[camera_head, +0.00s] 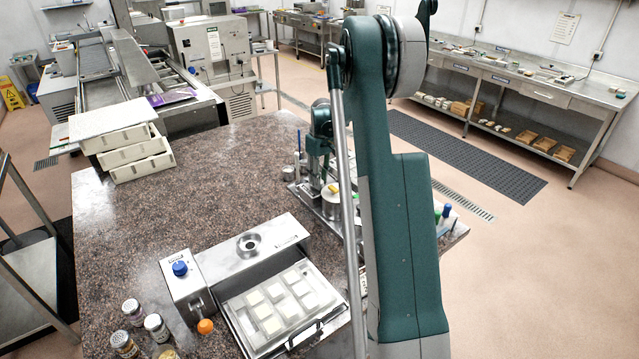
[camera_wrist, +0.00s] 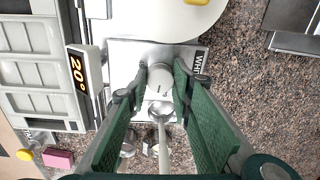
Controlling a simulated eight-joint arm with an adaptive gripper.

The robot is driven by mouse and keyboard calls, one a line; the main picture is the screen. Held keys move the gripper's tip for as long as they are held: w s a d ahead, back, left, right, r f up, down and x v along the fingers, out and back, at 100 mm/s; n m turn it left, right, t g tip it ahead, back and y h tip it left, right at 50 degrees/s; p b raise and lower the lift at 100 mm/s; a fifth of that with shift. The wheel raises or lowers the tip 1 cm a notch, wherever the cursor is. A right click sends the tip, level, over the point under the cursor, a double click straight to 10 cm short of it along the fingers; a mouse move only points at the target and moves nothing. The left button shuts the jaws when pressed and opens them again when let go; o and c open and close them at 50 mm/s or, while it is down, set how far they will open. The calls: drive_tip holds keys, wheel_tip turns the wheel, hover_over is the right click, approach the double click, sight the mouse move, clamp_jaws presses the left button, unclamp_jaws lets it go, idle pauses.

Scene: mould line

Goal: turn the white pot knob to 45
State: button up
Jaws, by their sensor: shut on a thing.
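In the wrist view the white pot knob (camera_wrist: 160,84) is a small pale round knob on a metal plate below the rim of a large white round pot (camera_wrist: 165,18). My gripper (camera_wrist: 161,72) has its two green fingers on either side of the knob, shut on it. A dark display (camera_wrist: 77,73) left of the knob reads 20° in orange, turned sideways. A label (camera_wrist: 201,62) starting "WHI" is right of the knob, partly hidden by a finger. In the head view my arm hides the knob.
A spoon-like utensil (camera_wrist: 162,135) lies below the knob in the wrist view. In the head view a metal box with a blue knob (camera_head: 180,268), a tray of white squares (camera_head: 262,335) and several jars (camera_head: 157,325) stand at the front. Stacked cream moulds (camera_head: 140,165) stand at the back left.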

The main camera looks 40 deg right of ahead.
drive_tip(key=m+b, duration=0.2)
drive_tip(key=m, duration=0.3)
drive_tip(key=shift+m, duration=0.3)
drive_tip(key=m+b, duration=0.2)
drive_tip(key=m, duration=0.3)
drive_tip(key=m+b, duration=0.1)
drive_tip(key=m, duration=0.4)
drive_tip(key=shift+a+m+t, duration=0.1)
drive_tip(key=shift+m+t, duration=0.2)
drive_tip(key=shift+m, duration=0.1)
drive_tip(key=m, duration=0.4)
drive_tip(key=shift+s+m+h+b, duration=0.1)
drive_tip(key=shift+m+h+b, duration=0.3)
drive_tip(key=o, duration=0.9)
drive_tip(key=shift+r, duration=0.1)
drive_tip(key=shift+s+a+r, duration=0.1)
drive_tip(key=shift+s+r, duration=0.05)
drive_tip(key=shift+r, duration=2.8)
drive_tip(key=shift+s+r, duration=0.1)
drive_tip(key=shift+r, duration=2.85)
